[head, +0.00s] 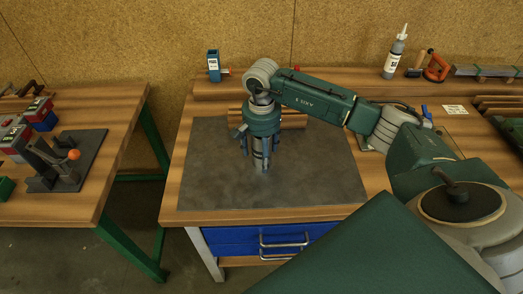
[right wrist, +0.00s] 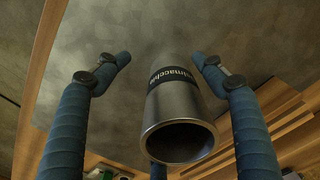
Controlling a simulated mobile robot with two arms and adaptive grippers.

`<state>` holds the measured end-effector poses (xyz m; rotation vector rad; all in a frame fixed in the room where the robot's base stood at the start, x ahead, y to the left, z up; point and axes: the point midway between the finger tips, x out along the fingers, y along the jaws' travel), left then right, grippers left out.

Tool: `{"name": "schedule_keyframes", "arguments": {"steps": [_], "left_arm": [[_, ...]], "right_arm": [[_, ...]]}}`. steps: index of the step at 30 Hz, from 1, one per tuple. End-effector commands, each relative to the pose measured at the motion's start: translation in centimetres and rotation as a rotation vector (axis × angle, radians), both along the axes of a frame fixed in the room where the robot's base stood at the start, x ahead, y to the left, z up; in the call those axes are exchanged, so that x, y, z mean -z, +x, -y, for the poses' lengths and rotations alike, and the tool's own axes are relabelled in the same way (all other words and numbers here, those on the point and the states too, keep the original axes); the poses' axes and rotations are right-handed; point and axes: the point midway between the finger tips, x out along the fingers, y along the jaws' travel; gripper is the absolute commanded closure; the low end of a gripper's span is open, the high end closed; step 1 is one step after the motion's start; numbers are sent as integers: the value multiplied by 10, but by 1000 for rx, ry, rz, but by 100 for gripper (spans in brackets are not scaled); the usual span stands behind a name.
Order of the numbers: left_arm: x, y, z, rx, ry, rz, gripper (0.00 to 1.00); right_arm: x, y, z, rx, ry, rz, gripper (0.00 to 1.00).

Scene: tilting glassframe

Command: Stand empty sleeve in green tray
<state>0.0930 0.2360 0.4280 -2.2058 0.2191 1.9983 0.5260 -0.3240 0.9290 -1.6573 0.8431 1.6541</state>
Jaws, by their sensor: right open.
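The sleeve (head: 261,163) is a grey metal cylinder with a black lettered band, standing upright on the dark grey mat of the middle bench. In the right wrist view the sleeve (right wrist: 180,125) turns its open, dark mouth toward the camera; nothing shows inside. My right gripper (head: 258,145) points down over it. Its blue fingers are spread around the sleeve, with gaps to both side fingers in the wrist view. The third finger is mostly hidden behind the sleeve. The green tray is not clearly seen; a green box edge (head: 6,188) is cut off at the left. My left gripper is out of view.
A blue holder (head: 213,66) and a white bottle (head: 395,55) stand along the back. The mat (head: 215,180) is clear around the sleeve. The left bench holds a toggle clamp (head: 65,165), with a gap between benches.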

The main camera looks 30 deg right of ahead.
Motion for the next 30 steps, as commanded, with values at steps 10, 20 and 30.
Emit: {"name": "schedule_keyframes", "arguments": {"steps": [10,20,30], "left_arm": [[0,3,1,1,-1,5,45],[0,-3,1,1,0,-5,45],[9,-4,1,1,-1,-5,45]], "right_arm": [[2,0,0,0,1,1,51],[1,1,0,1,0,2,78],[-23,2,0,1,1,6,78]]}}
